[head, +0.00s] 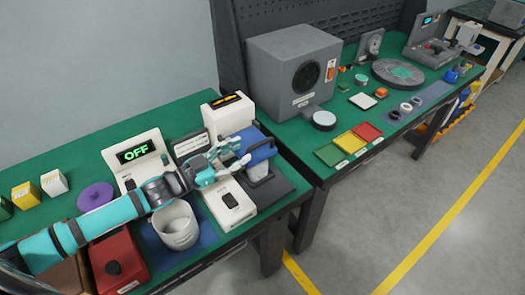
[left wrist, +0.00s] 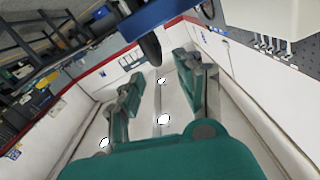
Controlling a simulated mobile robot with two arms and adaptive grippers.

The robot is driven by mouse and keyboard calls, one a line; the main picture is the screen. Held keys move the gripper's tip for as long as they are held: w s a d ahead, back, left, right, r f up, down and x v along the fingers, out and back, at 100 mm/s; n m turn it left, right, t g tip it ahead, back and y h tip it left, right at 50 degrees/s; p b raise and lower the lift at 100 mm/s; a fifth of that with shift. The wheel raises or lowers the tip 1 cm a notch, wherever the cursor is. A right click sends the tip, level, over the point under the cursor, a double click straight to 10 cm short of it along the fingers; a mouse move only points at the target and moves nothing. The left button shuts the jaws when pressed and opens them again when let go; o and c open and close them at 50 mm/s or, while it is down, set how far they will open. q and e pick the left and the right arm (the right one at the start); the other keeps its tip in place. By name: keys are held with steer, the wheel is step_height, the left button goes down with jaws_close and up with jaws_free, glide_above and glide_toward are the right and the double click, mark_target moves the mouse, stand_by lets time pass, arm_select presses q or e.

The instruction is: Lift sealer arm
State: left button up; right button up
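The sealer (head: 229,207) is a white machine on the green bench in the head view, and its blue arm (head: 260,152) sits just right of my left gripper (head: 238,155). The gripper's teal fingers are spread and reach toward the blue arm from the left, above the white base. In the left wrist view, the blue arm (left wrist: 145,22) crosses the top, and a dark rounded handle (left wrist: 150,50) hangs from it near the gap between my open fingers (left wrist: 160,85). I see no finger contact with it. My right gripper is not in view.
A white cup (head: 176,226) stands on a blue mat below my left forearm. A display reading OFF (head: 136,152), a red box (head: 121,262) and a purple disc (head: 95,196) are nearby. A second bench at right holds a grey chamber (head: 294,72) and coloured trays (head: 350,142).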

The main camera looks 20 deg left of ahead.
mark_target(252, 148)
arm_select(q)
steer(key=shift+w+f, duration=0.1)
steer(key=shift+f, duration=0.4)
steer(key=shift+w+d+r, duration=0.1)
steer(key=shift+w+d, duration=0.05)
steer(key=shift+d, duration=0.05)
steer(key=p+x, duration=0.1)
steer(key=x, duration=0.6)
steer(key=shift+p, duration=0.3)
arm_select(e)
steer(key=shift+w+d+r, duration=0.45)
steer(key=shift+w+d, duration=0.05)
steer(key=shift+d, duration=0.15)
arm_select(q)
jaws_close()
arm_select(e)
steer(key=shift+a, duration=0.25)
